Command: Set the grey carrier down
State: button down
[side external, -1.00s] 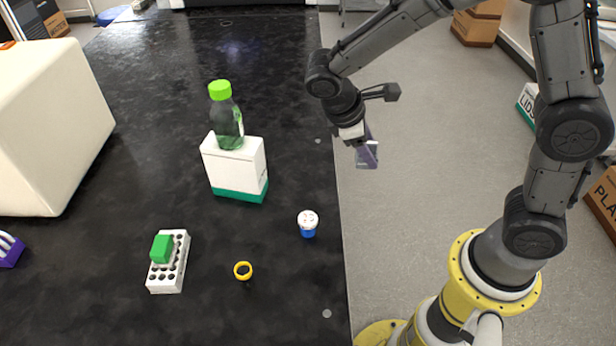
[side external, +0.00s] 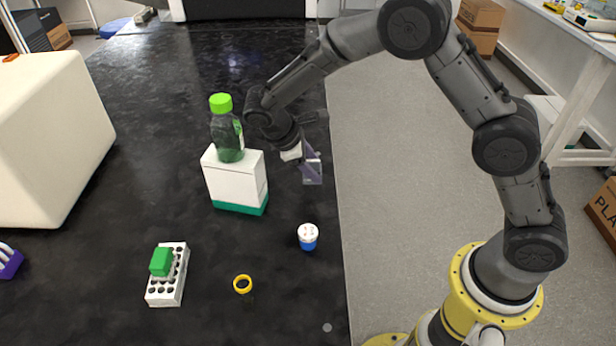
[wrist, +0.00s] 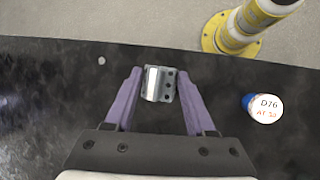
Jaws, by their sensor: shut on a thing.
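The grey carrier (wrist: 167,86) is a small, shiny metal block with dark holes. It sits between the purple fingers of my gripper (wrist: 160,76) in the wrist view, held near the fingertips. In the side view my gripper (side external: 312,172) is shut on it above the black table, near the table's right edge and right of the white and green box. There the carrier is hard to make out among the fingers.
A green-capped bottle (side external: 227,135) stands on the white and green box (side external: 236,180). Bare tabletop (side external: 285,210) lies between.

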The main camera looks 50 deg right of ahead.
jog(key=shift+w+f, duration=0.6)
jog(key=shift+f, duration=1.7)
jog(key=shift+f, duration=0.1)
jog(key=shift+c, duration=1.2)
grip_release()
